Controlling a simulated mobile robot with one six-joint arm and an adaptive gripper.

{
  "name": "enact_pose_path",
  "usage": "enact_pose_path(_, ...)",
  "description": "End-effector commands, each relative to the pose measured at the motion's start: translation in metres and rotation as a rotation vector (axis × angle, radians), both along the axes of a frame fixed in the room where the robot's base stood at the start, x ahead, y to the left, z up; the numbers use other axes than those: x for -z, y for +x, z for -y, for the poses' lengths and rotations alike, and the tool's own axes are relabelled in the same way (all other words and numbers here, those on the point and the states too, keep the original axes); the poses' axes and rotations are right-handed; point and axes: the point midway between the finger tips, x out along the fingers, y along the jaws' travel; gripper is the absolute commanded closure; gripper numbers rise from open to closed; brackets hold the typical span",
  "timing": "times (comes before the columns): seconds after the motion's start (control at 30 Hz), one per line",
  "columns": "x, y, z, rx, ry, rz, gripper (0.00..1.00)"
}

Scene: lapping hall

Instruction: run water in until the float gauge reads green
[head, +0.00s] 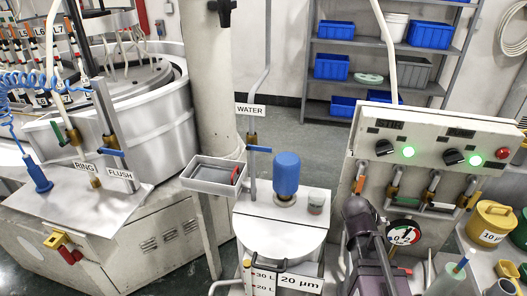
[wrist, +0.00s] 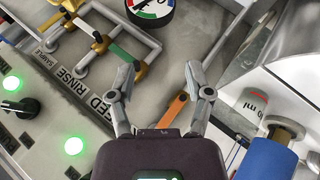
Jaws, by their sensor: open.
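The WATER sign (head: 250,110) hangs on a pipe over a valve with a blue lever (head: 258,149), above a white tank (head: 280,246) marked 20 µm. A level scale (head: 262,283) marked 30 L and 20 L is at the tank's front, partly cut off by the frame. I cannot make out a float or its colour. My gripper (wrist: 160,84) is open and empty in the wrist view. An orange lever (wrist: 174,110) shows between and beyond its fingers; I cannot tell the distance. In the head view my dark arm is right of the tank, the fingers hidden.
A panel (head: 375,173) with green lamps and several levered valves stands right. A round dial (head: 403,232) is below it. A blue motor (head: 286,173) and small cup (head: 316,203) top the tank. A grey tray (head: 212,183) is left. Yellow tub (head: 492,223) sits far right.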

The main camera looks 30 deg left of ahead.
Motion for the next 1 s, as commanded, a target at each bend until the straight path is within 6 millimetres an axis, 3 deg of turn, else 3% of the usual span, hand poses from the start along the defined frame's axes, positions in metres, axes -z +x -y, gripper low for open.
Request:
enact_pose_path(0.23, -0.022, 0.014, -0.071, -0.193, -0.135, 0.153, 0.34)
enact_pose_path(0.5, -0.050, 0.013, -0.156, -0.412, -0.268, 0.326, 0.34)
enact_pose_path(0.77, -0.077, -0.007, -0.246, -0.631, -0.387, 0.497, 0.34)
enact_pose_path(1.0, -0.099, -0.043, -0.330, -0.833, -0.486, 0.651, 0.34)
